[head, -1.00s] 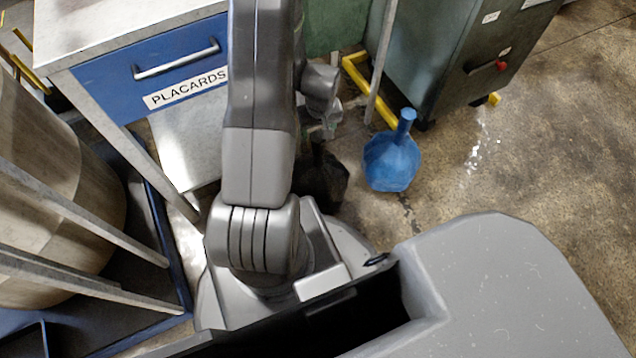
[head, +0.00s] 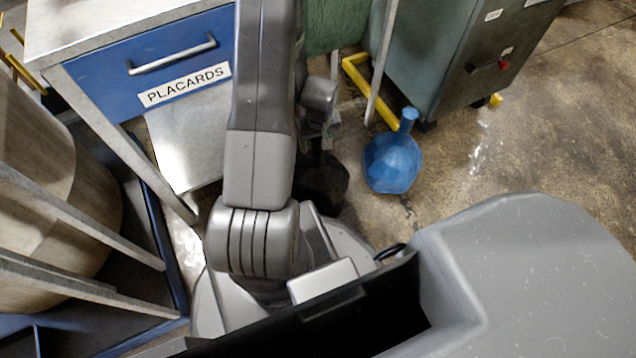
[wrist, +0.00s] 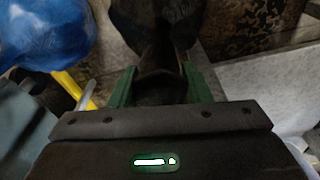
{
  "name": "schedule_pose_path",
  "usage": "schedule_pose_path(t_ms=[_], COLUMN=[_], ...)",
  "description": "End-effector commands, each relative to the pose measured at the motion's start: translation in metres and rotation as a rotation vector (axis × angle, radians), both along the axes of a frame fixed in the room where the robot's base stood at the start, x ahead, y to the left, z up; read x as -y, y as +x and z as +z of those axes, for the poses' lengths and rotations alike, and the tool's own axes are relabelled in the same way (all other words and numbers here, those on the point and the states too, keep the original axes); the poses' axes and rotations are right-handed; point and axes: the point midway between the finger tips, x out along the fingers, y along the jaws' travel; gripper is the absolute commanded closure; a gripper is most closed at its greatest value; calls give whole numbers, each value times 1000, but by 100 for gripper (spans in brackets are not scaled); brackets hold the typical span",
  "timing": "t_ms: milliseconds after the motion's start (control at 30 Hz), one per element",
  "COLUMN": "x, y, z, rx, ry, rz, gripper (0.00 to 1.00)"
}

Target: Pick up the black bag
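The black bag (head: 320,187) sits on the floor right of my arm's lower part, partly hidden by the arm and in shadow. In the wrist view the black bag (wrist: 155,22) is dark, with its neck reaching down between my green fingers. My gripper (wrist: 160,80) is around the neck, its fingers well apart on either side. I see no clear squeeze on the neck, though the dark makes contact hard to judge. In the head view my gripper (head: 318,140) is just above the bag, mostly in shadow.
A blue bag (head: 392,163) stands on the floor right of the black one. Behind are a yellow floor frame (head: 368,92), a grey post (head: 381,60) and a green machine (head: 440,50). A blue-drawer table (head: 150,73) stands at left. Open floor lies to the right.

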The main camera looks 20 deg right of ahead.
Motion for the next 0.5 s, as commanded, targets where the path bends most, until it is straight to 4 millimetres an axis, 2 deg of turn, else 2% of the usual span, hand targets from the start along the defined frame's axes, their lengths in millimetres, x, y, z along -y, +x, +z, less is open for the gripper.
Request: schedule_pose_path(t_ms=[500], x=[0], y=[0], z=[2], rx=[1], ry=[-1], rz=[1], gripper=[100])
